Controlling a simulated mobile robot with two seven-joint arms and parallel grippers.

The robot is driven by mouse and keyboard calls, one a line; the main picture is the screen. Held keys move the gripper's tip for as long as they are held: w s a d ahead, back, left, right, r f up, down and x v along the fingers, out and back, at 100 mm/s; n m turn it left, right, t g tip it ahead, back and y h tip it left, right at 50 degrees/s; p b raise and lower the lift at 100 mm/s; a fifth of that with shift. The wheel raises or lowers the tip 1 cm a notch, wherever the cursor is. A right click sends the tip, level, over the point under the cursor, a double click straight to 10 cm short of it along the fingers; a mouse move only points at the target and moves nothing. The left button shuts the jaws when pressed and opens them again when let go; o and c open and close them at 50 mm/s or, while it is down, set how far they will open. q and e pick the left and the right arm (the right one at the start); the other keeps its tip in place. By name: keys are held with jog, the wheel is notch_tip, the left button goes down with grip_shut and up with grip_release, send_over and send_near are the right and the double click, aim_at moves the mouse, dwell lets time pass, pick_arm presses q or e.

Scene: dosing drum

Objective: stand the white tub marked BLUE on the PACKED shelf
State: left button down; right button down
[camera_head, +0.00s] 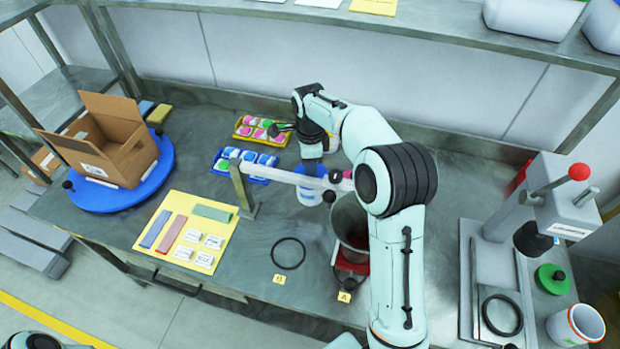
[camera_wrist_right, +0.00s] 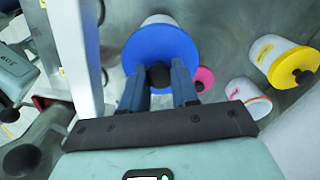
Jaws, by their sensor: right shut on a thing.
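The white tub with a blue lid (camera_head: 308,197) is on or just above the bench, behind the pale horizontal bar in the head view; I cannot tell whether it touches the bench. My right gripper (camera_head: 312,160) comes down on it from above. In the right wrist view the blue lid (camera_wrist_right: 160,50) faces me, and the right gripper's fingers (camera_wrist_right: 159,76) are shut on its black knob. The marking on the tub is not readable. A shelf (camera_head: 440,28) runs along the back, with label cards; I cannot read PACKED on it. My left gripper is not in view.
A pink-lidded tub (camera_wrist_right: 205,77) and a yellow-lidded tub (camera_wrist_right: 287,60) stand near the held tub. The pale bar (camera_head: 290,177) and a grey pot (camera_head: 349,222) are close by. A cardboard box (camera_head: 110,140) sits on a blue turntable (camera_head: 120,195). White containers (camera_head: 530,15) occupy the shelf's right.

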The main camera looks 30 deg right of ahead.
jog(key=shift+f, duration=2.95)
jog(key=shift+w, duration=0.1)
jog(key=shift+f, duration=0.15)
jog(key=c, duration=0.8)
grip_release()
jog(key=shift+c, duration=0.2)
